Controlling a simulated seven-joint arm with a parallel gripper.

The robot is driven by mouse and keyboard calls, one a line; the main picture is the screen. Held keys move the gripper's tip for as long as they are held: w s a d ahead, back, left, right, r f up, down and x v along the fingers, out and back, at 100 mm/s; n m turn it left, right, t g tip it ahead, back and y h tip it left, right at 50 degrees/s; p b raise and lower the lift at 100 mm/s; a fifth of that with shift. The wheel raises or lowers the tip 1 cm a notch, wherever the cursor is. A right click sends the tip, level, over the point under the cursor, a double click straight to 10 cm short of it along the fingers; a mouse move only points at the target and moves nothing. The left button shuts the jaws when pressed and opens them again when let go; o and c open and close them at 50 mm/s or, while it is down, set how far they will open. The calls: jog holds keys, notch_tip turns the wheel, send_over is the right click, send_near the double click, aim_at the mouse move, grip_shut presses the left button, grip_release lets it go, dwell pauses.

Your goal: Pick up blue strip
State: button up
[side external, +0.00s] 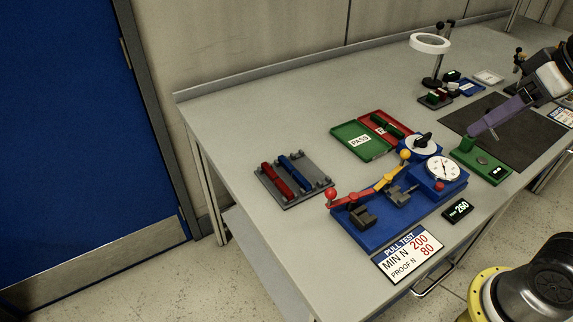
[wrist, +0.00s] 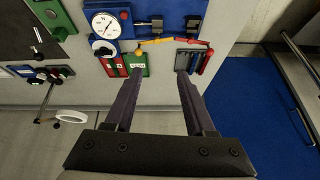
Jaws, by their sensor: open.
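The blue strip (side external: 291,168) lies on a grey rack (side external: 310,193) at the left of the bench, beside a red strip (side external: 277,180). In the wrist view the rack (wrist: 181,61) is small and partly behind the right finger, with the blue strip (wrist: 194,62) on it. My gripper (side external: 474,132) is far to the right of the rack, above the green block and dark mat. In the wrist view my gripper (wrist: 160,74) shows two purple fingers wide apart with nothing between them.
A blue pull-test fixture (side external: 375,232) with levers and a dial stands between the rack and my gripper. Green and red trays (side external: 345,150) lie behind it. A ring-lamp magnifier (side external: 430,43) stands at the back. The bench left of the rack is clear.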

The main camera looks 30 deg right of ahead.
jog(key=w+r, duration=0.4)
jog(key=w, duration=0.2)
jog(key=n+g, duration=0.1)
jog(key=g, duration=0.5)
send_over(286, 162)
notch_tip(286, 162, down, 18)
jog(key=f, duration=0.7)
jog(key=shift+s+d, duration=0.1)
jog(key=shift+s, duration=0.1)
jog(key=shift+w+f, duration=0.15)
jog(key=shift+f, duration=3.05)
jog(key=shift+c, duration=0.3)
